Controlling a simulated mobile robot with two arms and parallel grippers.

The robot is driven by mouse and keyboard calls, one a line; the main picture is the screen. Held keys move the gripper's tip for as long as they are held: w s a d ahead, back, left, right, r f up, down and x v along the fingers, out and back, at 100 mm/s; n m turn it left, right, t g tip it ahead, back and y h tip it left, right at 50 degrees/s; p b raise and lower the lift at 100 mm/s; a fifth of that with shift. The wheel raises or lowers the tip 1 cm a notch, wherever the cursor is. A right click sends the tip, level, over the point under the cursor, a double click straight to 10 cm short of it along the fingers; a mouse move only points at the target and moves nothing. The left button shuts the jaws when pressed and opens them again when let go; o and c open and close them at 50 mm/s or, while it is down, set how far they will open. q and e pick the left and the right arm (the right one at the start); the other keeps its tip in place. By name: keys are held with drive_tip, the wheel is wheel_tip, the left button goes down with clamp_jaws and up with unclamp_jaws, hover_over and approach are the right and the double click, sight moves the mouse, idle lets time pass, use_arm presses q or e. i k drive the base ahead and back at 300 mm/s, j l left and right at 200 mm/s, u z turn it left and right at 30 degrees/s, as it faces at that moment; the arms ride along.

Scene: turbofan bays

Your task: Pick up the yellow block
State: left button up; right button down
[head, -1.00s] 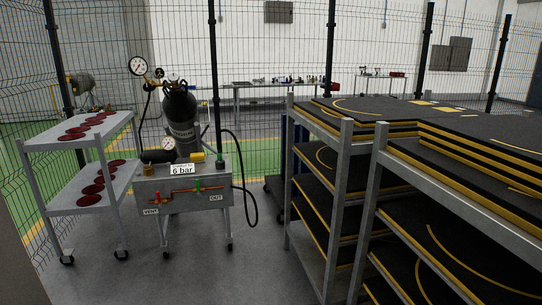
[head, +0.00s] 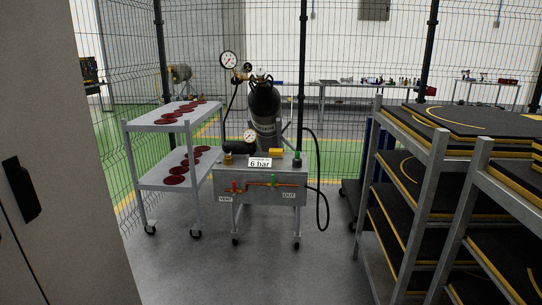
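A small yellow block (head: 276,151) sits on top of the grey metal pressure cart (head: 262,184), behind and right of the white "6 bar" label (head: 260,163). A green-topped fitting (head: 297,158) stands to its right on the same cart. Neither of my grippers shows in the head view.
A two-tier trolley with dark red discs (head: 161,128) stands left of the cart. Racks of black, yellow-edged mats (head: 432,150) fill the right side. A grey cabinet (head: 60,150) is close on the left. The grey floor (head: 270,275) before the cart is clear. A black hose (head: 318,190) hangs at the cart's right.

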sight(273, 154)
drive_tip(key=z, duration=4.75)
drive_tip(key=u, duration=4.7)
drive_tip(key=i+j, duration=0.25)
drive_tip(key=i, duration=0.2)
drive_tip(key=i+j+u, duration=0.1)
drive_tip(key=i+j, duration=0.15)
drive_tip(key=i, duration=0.25)
